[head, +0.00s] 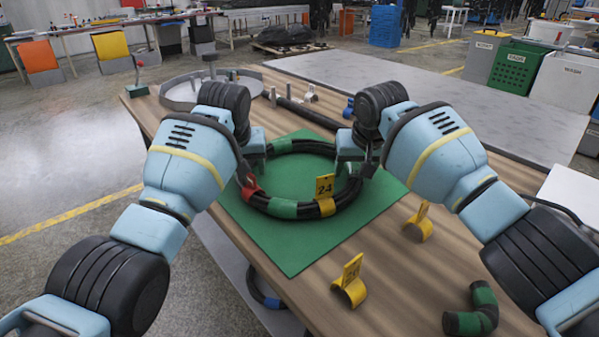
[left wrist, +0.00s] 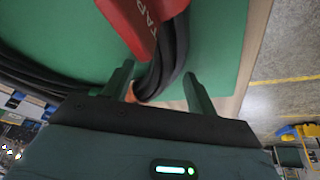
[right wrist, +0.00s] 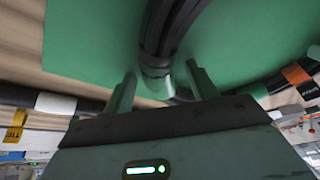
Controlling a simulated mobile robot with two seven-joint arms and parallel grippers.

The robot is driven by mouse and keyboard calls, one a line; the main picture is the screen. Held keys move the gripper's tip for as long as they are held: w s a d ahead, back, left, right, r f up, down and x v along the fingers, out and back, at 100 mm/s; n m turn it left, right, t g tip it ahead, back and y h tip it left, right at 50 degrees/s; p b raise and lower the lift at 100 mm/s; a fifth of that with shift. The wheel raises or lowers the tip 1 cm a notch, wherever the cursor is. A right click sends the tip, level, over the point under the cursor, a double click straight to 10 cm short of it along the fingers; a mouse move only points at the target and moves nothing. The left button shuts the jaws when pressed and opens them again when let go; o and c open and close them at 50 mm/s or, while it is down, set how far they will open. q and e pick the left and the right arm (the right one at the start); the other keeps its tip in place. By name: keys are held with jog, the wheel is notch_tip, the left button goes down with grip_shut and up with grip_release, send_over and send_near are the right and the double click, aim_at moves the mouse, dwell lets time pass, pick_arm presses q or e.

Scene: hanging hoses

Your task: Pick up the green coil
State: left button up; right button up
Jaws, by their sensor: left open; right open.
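The green coil (head: 283,209) is a ring of black hose with green bands, lying flat on a green mat (head: 300,257) on the wooden table. It carries a yellow tag marked 24 (head: 325,186) at its front and a red tag (head: 247,181) at its left. My left gripper (left wrist: 158,88) is open at the coil's left side, with the black hose between its fingers in the left wrist view. My right gripper (right wrist: 162,84) is open at the coil's right side, its fingers either side of the hose in the right wrist view. Contact cannot be told.
Two yellow clips, one nearer (head: 350,282) and one farther (head: 418,224), stand right of the mat. A short green-banded hose (head: 472,312) lies at the front right. A round grey tray (head: 182,97) and a straight black hose (head: 308,114) lie behind the arms.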

pick_arm(q)
grip_shut()
pick_arm(e)
grip_shut()
pick_arm(q)
jog(key=shift+r, duration=0.15)
pick_arm(e)
jog(key=shift+r, duration=0.2)
